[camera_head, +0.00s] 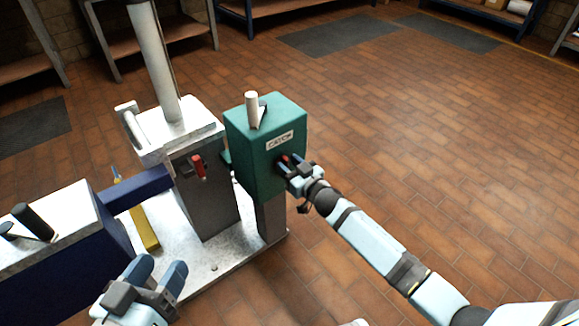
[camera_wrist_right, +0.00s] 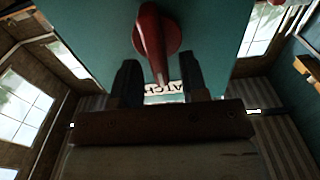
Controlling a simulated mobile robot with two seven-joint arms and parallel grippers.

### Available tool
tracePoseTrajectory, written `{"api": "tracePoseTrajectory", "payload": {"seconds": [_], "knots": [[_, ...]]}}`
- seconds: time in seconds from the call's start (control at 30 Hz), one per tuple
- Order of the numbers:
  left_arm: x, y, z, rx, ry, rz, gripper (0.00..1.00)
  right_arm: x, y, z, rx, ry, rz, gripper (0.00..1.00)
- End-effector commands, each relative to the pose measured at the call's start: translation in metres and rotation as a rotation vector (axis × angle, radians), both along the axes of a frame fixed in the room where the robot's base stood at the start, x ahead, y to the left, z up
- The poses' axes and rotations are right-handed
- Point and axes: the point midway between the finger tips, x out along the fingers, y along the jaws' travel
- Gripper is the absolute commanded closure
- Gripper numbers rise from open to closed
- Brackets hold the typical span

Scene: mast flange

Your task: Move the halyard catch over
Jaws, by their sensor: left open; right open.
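The halyard catch is a teal box (camera_head: 265,150) on a grey post, with a white label reading CATCH on its face. A red lever (camera_head: 286,160) on that face is partly hidden by my right gripper. In the right wrist view the red lever (camera_wrist_right: 152,42) shows large, its narrow end reaching between the two dark fingers. My right gripper (camera_head: 292,168) is open at the lever; I cannot tell whether a finger touches it. My left gripper (camera_head: 162,275) is open and empty at lower left, above the metal base plate.
A white mast (camera_head: 155,60) rises from a grey block with another red handle (camera_head: 199,167) left of the catch box. A dark blue box (camera_head: 62,245) with a black handle stands at far left. A yellow bar (camera_head: 146,228) lies on the plate. The tiled floor to the right is clear.

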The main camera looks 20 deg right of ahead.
Motion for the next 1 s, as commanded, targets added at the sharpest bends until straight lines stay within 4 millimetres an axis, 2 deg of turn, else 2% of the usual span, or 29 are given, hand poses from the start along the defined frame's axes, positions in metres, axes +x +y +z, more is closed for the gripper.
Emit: {"api": "tracePoseTrajectory", "payload": {"seconds": [0.1,0.27,0.3,0.67,1.0], "knots": [[0.000,0.000,0.000,0.000,0.000,0.000,0.40,0.000,0.000,0.000,0.000,0.000,0.000,0.60],[0.000,0.000,0.000,0.001,-0.001,0.000,0.40,0.000,0.000,0.000,0.000,0.000,0.000,0.96],[0.000,0.000,0.000,0.001,0.000,0.000,0.40,0.000,0.000,0.000,0.000,0.000,0.000,1.00],[0.000,0.000,0.003,-0.001,-0.006,0.002,0.40,-0.001,0.001,0.001,-0.036,-0.013,0.001,1.00],[0.001,0.002,0.021,-0.027,-0.050,0.019,0.40,-0.002,0.005,0.001,-0.243,-0.088,0.000,1.00]]}}
